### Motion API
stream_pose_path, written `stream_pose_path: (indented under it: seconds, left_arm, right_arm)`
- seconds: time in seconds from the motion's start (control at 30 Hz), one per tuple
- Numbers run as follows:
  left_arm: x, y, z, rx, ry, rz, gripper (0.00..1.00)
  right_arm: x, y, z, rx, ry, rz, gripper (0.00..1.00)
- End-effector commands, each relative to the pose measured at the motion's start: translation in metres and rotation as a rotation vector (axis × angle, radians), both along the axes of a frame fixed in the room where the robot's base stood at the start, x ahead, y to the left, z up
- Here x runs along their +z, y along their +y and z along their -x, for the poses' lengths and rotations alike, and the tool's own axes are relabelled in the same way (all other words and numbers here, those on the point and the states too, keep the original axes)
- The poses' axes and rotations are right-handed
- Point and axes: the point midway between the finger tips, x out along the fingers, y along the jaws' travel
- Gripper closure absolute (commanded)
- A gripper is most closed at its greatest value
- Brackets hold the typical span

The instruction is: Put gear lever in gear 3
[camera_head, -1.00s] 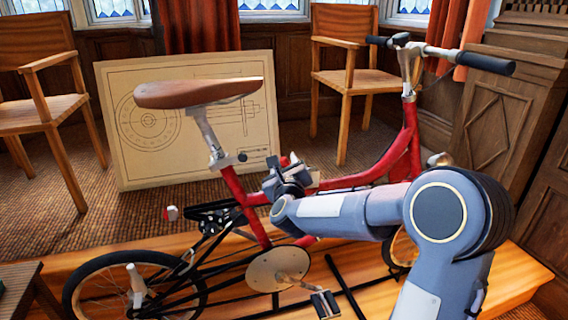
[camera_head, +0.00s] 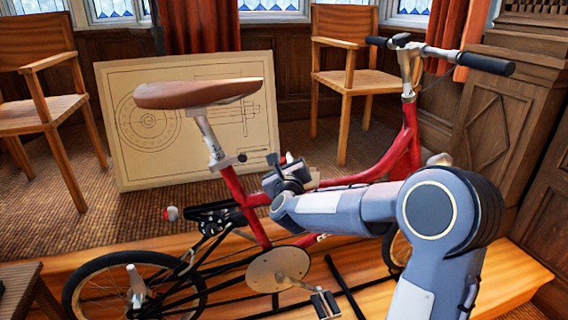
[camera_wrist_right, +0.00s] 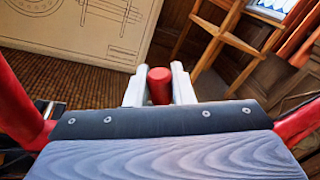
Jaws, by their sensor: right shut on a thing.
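The red bicycle (camera_head: 410,140) stands on a wooden platform. The gear lever on its frame shows in the right wrist view as a red, rounded knob (camera_wrist_right: 159,86). My right gripper (camera_wrist_right: 159,88) has its two pale fingers on either side of the knob and is shut on it. In the head view the right gripper (camera_head: 287,160) is at the bicycle's frame, right of the seat post. The lever's lower part and its gear marks are hidden by my gripper and wrist. My left gripper is in neither view.
The brown saddle (camera_head: 198,93) and the handlebar (camera_head: 440,52) stand above the frame on either side of my right arm. A drawing board (camera_head: 140,165) leans behind the bicycle. Two wooden chairs (camera_head: 36,85) (camera_head: 350,78) stand farther back.

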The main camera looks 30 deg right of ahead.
Motion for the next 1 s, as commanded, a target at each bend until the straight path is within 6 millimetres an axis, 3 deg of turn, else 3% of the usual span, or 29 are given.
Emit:
stream_pose_path:
  seconds: [0.37, 0.7, 1.0]
  left_arm:
    - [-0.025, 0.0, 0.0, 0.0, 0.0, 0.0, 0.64]
    - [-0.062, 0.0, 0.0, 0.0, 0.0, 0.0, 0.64]
    - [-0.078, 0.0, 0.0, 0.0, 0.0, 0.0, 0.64]
  right_arm:
    - [0.001, -0.01, 0.003, 0.0, -0.034, -0.122, 1.0]
    - [0.007, -0.037, 0.009, -0.001, -0.103, -0.411, 1.0]
    - [0.007, -0.06, 0.015, -0.001, -0.163, -0.673, 1.0]
